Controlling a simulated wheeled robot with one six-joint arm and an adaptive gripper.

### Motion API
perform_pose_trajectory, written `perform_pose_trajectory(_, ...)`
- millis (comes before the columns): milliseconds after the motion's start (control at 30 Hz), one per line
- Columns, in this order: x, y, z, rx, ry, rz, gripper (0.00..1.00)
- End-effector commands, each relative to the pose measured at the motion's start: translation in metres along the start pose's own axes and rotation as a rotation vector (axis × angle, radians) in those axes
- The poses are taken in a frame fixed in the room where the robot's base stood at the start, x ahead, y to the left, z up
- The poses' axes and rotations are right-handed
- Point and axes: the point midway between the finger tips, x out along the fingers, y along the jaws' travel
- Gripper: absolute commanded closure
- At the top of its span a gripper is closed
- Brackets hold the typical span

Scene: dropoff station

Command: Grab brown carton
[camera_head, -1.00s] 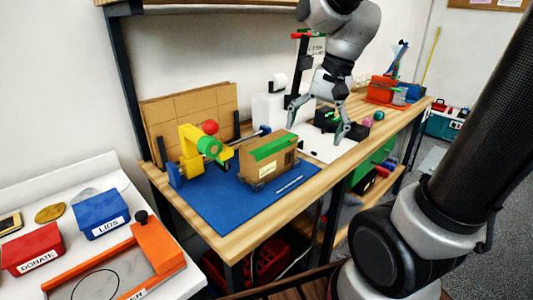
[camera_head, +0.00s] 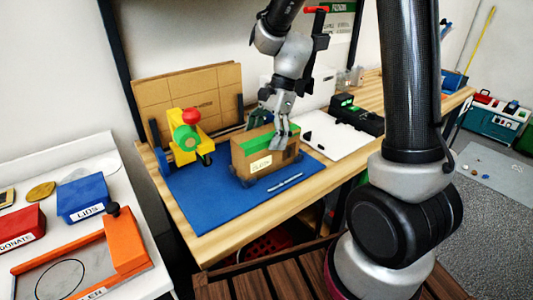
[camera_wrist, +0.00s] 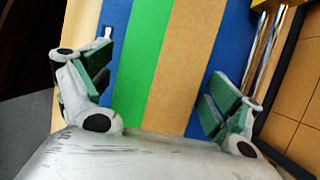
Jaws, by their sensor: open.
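The brown carton (camera_head: 257,160), with a green strip along its top and a white label on its front, stands upright on the blue mat (camera_head: 222,212). My gripper (camera_head: 268,130) is open above the carton, near its right part. In the wrist view the top of the carton (camera_wrist: 189,62) with its green strip lies between my open gripper's fingers (camera_wrist: 155,100), with blue mat showing on both sides. Whether the fingertips reach below the carton's top edge I cannot tell.
A yellow tape dispenser (camera_head: 187,148) with red and green parts stands left of the carton. Flat cardboard sheets (camera_head: 190,92) lean behind it. A pen-like stick (camera_head: 284,183) lies in front on the mat. A black device (camera_head: 355,116) sits to the right.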

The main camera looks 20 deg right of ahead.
Motion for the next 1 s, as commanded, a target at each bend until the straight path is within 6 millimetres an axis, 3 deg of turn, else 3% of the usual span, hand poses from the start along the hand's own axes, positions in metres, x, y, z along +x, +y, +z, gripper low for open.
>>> perform_pose_trajectory(200,0.029,0.002,-0.002,-0.001,0.0,0.003,0.09)
perform_pose_trajectory(467,0.031,0.001,-0.002,-0.002,0.001,0.0,0.09)
perform_pose_trajectory(700,0.031,0.002,-0.002,-0.002,0.001,0.0,0.49)
perform_pose_trajectory(1000,0.031,0.002,-0.002,-0.001,0.0,0.001,0.5)
